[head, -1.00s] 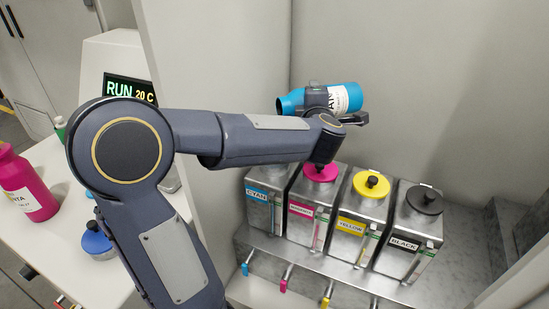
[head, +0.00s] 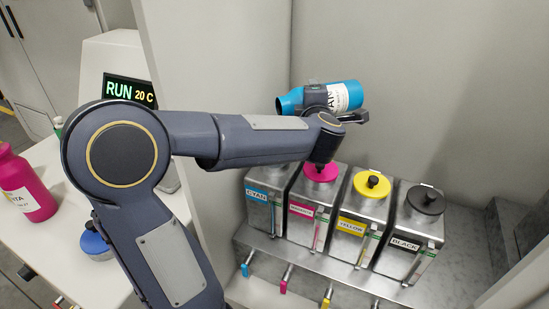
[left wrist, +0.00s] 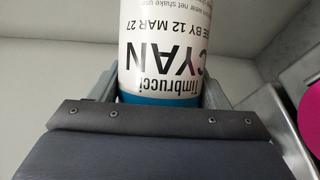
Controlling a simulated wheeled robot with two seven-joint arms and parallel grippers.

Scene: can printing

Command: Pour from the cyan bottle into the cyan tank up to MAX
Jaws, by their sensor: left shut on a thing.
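The cyan bottle (head: 345,97) lies on its side in my left gripper (head: 318,96), its open end pointing left and a little down. It is above the row of tanks. In the left wrist view, its white CYAN label (left wrist: 165,45) sits between the fingers of my left gripper (left wrist: 170,85). The cyan tank (head: 262,208) is at the left end of the row, below the bottle's mouth. My left forearm hides its top, so its opening is hidden. No stream shows, and the tank's level cannot be read. My right gripper is not in view.
Magenta (head: 305,212), yellow (head: 356,221) and black (head: 411,232) tanks stand right of the cyan one, with lids on. A pale wall panel (head: 205,95) is at left. A magenta bottle (head: 27,186) and a blue-capped item (head: 96,243) are on the white counter.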

